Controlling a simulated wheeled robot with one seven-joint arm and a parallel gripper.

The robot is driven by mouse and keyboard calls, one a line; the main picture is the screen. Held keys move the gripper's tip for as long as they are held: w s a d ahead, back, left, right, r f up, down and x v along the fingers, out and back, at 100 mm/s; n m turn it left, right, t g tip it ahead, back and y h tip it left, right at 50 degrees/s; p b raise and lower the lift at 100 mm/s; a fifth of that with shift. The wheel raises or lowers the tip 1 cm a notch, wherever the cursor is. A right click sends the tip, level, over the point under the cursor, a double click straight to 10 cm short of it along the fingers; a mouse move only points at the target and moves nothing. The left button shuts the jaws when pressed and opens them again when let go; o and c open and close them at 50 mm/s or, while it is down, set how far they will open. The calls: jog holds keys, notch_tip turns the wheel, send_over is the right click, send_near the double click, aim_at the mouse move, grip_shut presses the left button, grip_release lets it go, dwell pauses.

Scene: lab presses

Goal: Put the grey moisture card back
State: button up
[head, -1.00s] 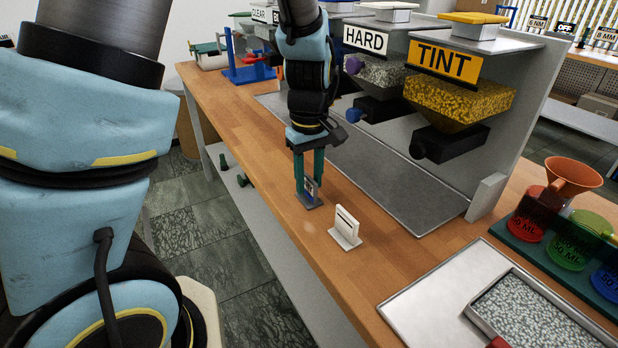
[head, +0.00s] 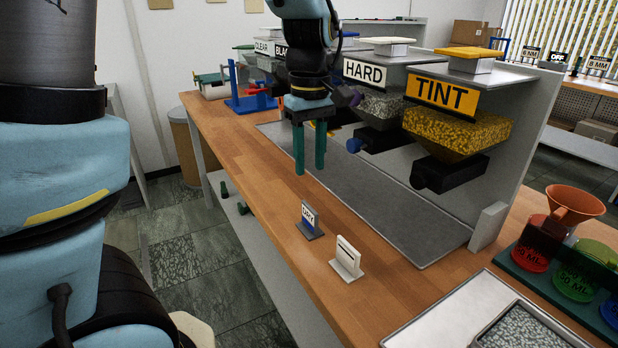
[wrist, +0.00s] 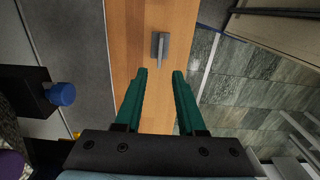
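A small card (head: 308,217) with a blue and white face and dark lettering, seemingly "DRY", stands upright on a dark grey base (head: 311,233) near the bench's front edge. A white block-like holder (head: 346,256) with a dark line near its top stands just right of it, apart from it. My gripper (head: 310,171) is above the card, clear of it, with its green fingers apart and nothing between them. In the wrist view my gripper (wrist: 159,73) is also open, and the grey base (wrist: 160,46) shows beyond the fingertips, with the card edge-on.
Hoppers labelled HARD (head: 367,73) and TINT (head: 440,91) stand behind, over a grey tray (head: 400,215). A metal tray with granules (head: 520,325) and a rack of coloured flasks (head: 530,255) are at right. The wooden bench (head: 255,170) left of the card is clear.

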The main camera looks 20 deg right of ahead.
jog(key=a+f+m, duration=0.1)
jog(key=a+f, duration=0.2)
jog(key=a, duration=0.9)
jog(key=w+a+f+m+t, duration=0.1)
jog(key=a+f+m, duration=0.1)
jog(key=a, duration=1.1)
jog(key=shift+a+f+t, duration=0.15)
jog(key=shift+f+t, duration=0.15)
jog(key=shift+f, duration=0.55)
